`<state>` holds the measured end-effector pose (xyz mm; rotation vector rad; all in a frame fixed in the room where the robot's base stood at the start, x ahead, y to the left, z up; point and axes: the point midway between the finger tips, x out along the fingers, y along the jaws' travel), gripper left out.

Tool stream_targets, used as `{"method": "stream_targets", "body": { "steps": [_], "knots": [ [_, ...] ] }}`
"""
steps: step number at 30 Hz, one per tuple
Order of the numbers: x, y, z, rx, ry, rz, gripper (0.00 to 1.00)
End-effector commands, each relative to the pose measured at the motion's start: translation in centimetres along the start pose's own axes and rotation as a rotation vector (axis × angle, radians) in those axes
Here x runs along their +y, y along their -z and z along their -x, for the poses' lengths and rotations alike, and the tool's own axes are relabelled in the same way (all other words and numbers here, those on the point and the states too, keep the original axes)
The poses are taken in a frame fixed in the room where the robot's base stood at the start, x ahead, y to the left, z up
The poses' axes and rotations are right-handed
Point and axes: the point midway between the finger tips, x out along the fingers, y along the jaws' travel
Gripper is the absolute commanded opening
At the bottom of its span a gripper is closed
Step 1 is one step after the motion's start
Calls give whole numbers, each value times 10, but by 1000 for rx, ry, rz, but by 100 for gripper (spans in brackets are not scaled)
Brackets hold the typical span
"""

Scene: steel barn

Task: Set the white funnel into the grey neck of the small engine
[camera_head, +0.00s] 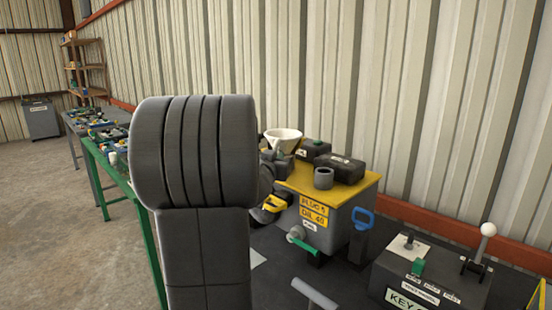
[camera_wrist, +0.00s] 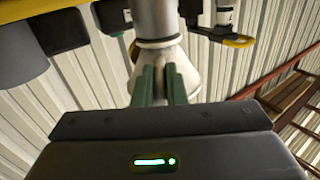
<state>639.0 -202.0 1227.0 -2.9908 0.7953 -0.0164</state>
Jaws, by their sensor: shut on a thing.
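The white funnel (camera_head: 284,134) shows in the head view with its wide mouth upward, at the left end of the small engine. The engine (camera_head: 328,226) is a box with a yellow top and yellow labels. In the head view my arm hides much of the gripper. The height of the spout cannot be told.
Black boxes (camera_head: 342,166) stand on the engine top behind the neck. A blue handle (camera_head: 362,218) sticks out at the right. A dark control box (camera_head: 430,276) with a white-knobbed lever (camera_head: 488,230) stands front right. A green-framed bench (camera_head: 117,174) is at the left.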

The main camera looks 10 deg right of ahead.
Motion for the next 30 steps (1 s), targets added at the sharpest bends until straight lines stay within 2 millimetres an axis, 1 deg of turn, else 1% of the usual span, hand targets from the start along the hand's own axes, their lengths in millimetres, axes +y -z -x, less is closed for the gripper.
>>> {"method": "stream_targets", "body": {
  "steps": [3, 11, 12, 14, 15, 16, 25, 28, 30],
  "knots": [
    [0, -4, 0, 0, 0, 0, 0],
    [0, -4, 0, 0, 0, 0, 0],
    [0, -4, 0, 0, 0, 0, 15],
    [0, -4, 0, 0, 0, 0, 27],
    [0, -4, 0, 0, 0, 0, 35],
    [0, -4, 0, 0, 0, 0, 37],
    [0, -4, 2, 0, 0, 0, 37],
    [0, -4, 8, 0, 1, 0, 37],
    [0, -4, 17, 1, 0, -1, 37]
  ]
}}
